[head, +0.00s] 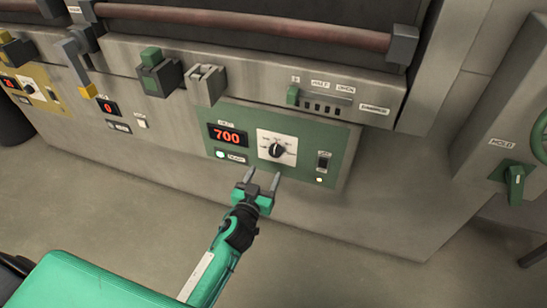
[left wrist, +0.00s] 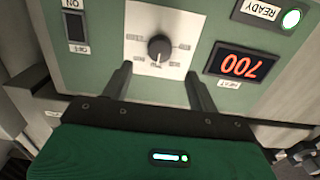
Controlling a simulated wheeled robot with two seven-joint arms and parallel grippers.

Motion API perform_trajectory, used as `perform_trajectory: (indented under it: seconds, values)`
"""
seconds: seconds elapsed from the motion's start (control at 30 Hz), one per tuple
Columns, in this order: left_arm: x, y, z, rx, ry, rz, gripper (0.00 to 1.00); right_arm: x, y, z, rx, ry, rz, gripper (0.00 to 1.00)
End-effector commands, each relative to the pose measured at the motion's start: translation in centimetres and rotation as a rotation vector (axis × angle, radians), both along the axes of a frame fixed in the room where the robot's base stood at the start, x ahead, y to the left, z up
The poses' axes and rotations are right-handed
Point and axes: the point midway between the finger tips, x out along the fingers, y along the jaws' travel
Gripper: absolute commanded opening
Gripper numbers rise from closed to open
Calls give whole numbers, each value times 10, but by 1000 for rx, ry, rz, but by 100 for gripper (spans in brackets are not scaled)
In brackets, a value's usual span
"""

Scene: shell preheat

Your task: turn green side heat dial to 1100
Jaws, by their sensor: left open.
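The green side panel (head: 340,140) is on the front of the grey machine. Its black heat dial (head: 277,150) sits on a white square plate, with a red display (head: 228,135) reading 700 to its left. My left gripper (head: 262,178) is open and empty just below the dial, its fingers pointing up towards the panel. In the left wrist view the panel appears upside down; the dial (left wrist: 159,47) lies between and beyond the two spread fingertips, apart from them. The dial's printed numbers are too small to read. My right gripper is not in view.
A switch (head: 323,162) is right of the dial, and a lit READY lamp (head: 220,154) is below the display. A slider with a green knob (head: 293,95) is above the panel. A second display (head: 107,107) reads 0. A green handle (head: 515,183) is at right.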

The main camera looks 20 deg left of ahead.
Motion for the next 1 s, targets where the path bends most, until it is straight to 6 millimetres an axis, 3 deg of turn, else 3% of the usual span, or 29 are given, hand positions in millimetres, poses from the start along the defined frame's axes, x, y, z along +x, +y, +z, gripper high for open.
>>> perform_trajectory:
  seconds: [0.2,0.43,0.6,0.9,0.93,1.0]
  values:
    - [39,-1,0,3,0,0,60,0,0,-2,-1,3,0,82]
    - [70,-3,0,1,0,-1,60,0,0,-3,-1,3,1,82]
    - [80,-3,0,0,1,-1,60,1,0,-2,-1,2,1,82]
    - [82,-3,-1,0,2,0,60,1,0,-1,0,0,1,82]
    - [82,-3,-1,0,2,0,58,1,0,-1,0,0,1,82]
    - [82,-3,-1,0,2,0,44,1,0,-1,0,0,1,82]
